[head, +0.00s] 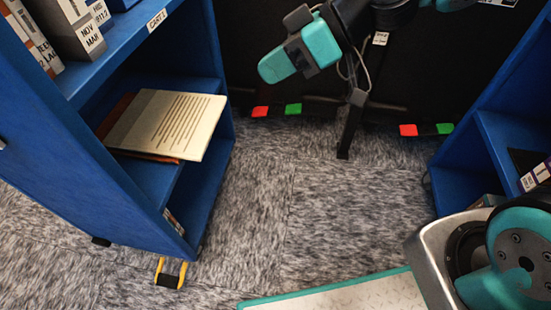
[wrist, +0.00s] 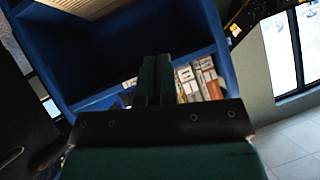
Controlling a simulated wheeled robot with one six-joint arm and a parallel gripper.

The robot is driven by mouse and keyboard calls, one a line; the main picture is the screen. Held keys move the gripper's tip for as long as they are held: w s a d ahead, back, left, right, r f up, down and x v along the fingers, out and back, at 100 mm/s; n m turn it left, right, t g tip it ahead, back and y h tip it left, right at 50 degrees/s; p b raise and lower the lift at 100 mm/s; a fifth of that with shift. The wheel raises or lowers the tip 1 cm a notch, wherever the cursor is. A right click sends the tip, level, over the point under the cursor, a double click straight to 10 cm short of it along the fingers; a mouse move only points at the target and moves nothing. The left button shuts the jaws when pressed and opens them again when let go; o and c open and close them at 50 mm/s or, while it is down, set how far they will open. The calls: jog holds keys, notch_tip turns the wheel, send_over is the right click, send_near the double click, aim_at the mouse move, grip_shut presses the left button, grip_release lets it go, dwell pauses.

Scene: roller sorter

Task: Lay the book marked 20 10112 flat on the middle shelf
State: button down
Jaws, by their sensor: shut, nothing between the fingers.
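A cream book with printed lines (head: 172,125) lies flat on the middle shelf (head: 150,178) of the blue cart at left in the head view. Its right corner reaches past the shelf's edge. A reddish-brown book shows partly under and behind it. No number 20 10112 is readable on either book. My gripper (head: 272,67) is above and right of the cream book, apart from it. In the wrist view my gripper's dark teal fingers (wrist: 155,78) are together and empty, in front of a blue shelf unit (wrist: 140,35).
Upright books (head: 75,28) stand on the cart's top shelf, by a label reading CART 1 (head: 157,20). Another blue shelf unit (head: 500,140) stands at right. Red and green pads (head: 277,110) lie by the dark back panel. Carpet (head: 300,200) between the units is clear.

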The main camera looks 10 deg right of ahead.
jog(key=w+d+f+t+y+b, duration=0.1)
jog(key=w+f+b, duration=0.2)
jog(key=f+b, duration=0.5)
jog(key=w+f+t+y+b, duration=0.15)
jog(key=w+f+b, duration=0.3)
jog(key=f, duration=0.45)
jog(key=w+d+f+t+y+b, duration=0.1)
jog(key=w+f+t+b, duration=0.15)
jog(key=f+b, duration=0.55)
jog(key=p, duration=0.5)
send_near(211, 124)
jog(key=w+a+f, duration=0.1)
jog(key=a+f, duration=0.1)
jog(key=shift+w+a+r+n+g, duration=0.1)
jog(key=shift+w+a+n+g, duration=0.25)
jog(key=shift+a, duration=0.4)
